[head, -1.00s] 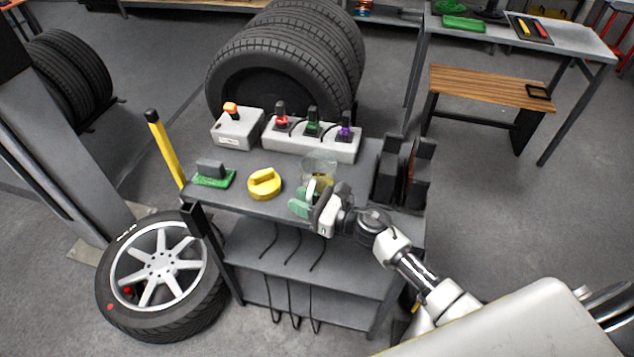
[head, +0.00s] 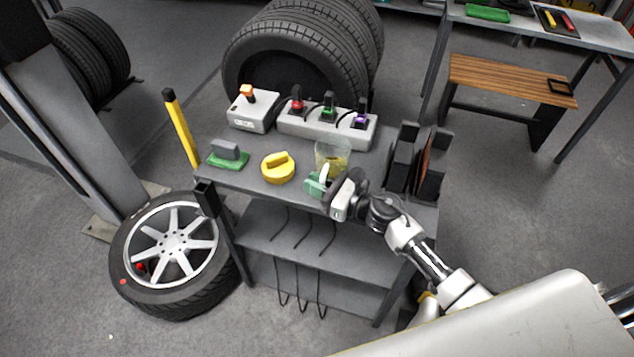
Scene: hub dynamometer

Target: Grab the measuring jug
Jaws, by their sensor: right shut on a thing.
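The measuring jug (head: 332,154) is a clear vessel with a yellowish tint low down, standing upright on the grey cart top (head: 236,181). Its near side is partly hidden by my right gripper (head: 322,180). My right gripper, with green fingers, reaches in from the right and is shut on the jug at its near side, where a pale handle shows. The exact grip is partly hidden by the fingers. My left gripper is not in view.
Dark upright holders (head: 405,160) stand close on the right. A wheel (head: 174,250) lies on the floor at left.

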